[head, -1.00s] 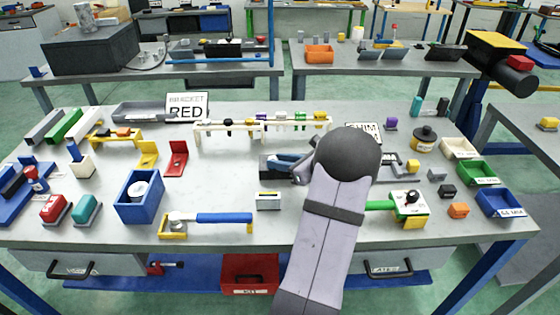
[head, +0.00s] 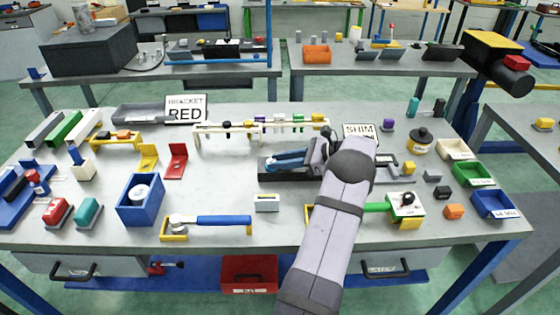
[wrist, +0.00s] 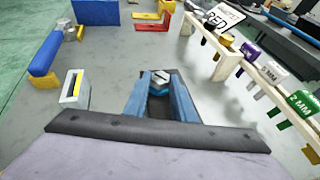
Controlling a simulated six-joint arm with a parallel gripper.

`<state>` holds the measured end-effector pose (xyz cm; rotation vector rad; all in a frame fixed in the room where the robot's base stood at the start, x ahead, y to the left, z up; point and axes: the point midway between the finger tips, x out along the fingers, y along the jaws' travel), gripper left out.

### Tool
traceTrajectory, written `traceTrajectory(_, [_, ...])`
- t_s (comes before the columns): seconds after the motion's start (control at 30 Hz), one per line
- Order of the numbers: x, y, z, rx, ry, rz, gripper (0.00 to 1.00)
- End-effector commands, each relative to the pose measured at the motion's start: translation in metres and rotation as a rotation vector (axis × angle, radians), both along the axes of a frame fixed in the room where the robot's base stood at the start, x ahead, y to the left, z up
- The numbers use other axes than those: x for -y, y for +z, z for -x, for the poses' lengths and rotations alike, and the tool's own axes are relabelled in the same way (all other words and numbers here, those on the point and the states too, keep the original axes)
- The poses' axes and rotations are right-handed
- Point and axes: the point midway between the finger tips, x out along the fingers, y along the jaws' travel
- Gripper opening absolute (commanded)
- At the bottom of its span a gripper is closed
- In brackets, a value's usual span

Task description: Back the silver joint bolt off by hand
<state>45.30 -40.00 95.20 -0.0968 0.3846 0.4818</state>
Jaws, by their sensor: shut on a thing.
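The silver joint bolt (wrist: 159,82) shows as a hex head between the tips of my blue fingers in the wrist view. My gripper (wrist: 160,88) is shut on it, with a finger on each side. The dark trailer chassis (wrist: 173,75) lies under and around the fingertips. In the head view my gripper (head: 280,163) lies low over the dark chassis (head: 270,175) at mid-table, and the bolt is too hidden there to make out. My arm covers the chassis's right part.
A cream gauge rack (head: 225,135) stands just behind. A small pale box (head: 266,203) sits in front, and a blue-handled tool (head: 222,220) lies front left. A blue bin (head: 139,199) stands left. A green-handled tool (head: 376,207) lies right of my arm.

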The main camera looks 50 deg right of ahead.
Motion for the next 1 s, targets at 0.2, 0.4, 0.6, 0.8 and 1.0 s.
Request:
traceTrajectory(0.2, [0.0016,-0.0026,-0.0008,-0.002,0.068,0.0,0.01])
traceTrajectory(0.4, [0.0029,-0.0029,-0.0015,-0.002,0.121,0.0,0.01])
traceTrajectory(0.6, [0.0037,-0.0035,-0.002,-0.005,0.163,0.0,0.01])
traceTrajectory(0.8, [0.004,-0.0038,-0.0023,-0.006,0.192,-0.002,0.01])
traceTrajectory(1.0, [0.0042,-0.0038,-0.0025,-0.006,0.205,-0.002,0.01])
